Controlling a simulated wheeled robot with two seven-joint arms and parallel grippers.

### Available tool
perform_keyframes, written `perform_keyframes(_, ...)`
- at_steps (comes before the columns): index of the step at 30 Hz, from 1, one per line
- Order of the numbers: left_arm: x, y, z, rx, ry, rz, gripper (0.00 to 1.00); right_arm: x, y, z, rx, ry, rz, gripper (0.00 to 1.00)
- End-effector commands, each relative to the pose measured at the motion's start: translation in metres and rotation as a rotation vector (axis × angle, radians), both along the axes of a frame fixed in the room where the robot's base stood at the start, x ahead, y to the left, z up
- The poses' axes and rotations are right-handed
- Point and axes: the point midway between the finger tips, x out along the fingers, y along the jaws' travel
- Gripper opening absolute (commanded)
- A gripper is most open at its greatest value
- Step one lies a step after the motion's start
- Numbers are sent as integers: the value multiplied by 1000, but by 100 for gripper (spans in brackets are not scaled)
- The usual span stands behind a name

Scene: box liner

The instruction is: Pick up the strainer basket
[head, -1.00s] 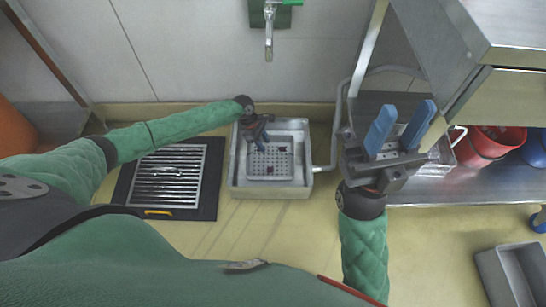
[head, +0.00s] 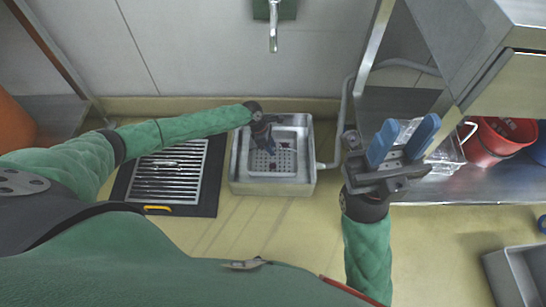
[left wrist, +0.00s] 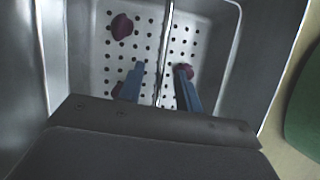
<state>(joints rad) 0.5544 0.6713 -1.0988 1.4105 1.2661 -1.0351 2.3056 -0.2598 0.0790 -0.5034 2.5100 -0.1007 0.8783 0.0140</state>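The strainer basket (head: 285,165) is a grey perforated tray inside the metal floor sink (head: 238,178). In the left wrist view the strainer basket (left wrist: 200,30) shows rows of round holes, a thin handle bar (left wrist: 167,45) across it and dark red bits lying in it. My left gripper (head: 268,148) is down inside the sink, over the basket. In the left wrist view my left gripper (left wrist: 161,75) is open, with its blue fingers on either side of the handle bar and a gap to each. My right gripper (head: 403,138) is open and empty, away to the right.
A drain grate (head: 168,178) on a dark frame lies left of the sink. A pipe (head: 333,164) runs at the sink's right. A tap (head: 273,35) hangs on the wall above. A metal shelf with a red bucket (head: 490,142) is at the right; a grey bin (head: 515,275) is below.

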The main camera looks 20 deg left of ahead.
Motion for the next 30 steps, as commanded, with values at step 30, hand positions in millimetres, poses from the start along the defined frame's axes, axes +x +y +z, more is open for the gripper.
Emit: perform_keyframes(30, 0, -9, -17, -1, -2, 0, 0, 1, 3, -10, -21, 5, -6, 36)
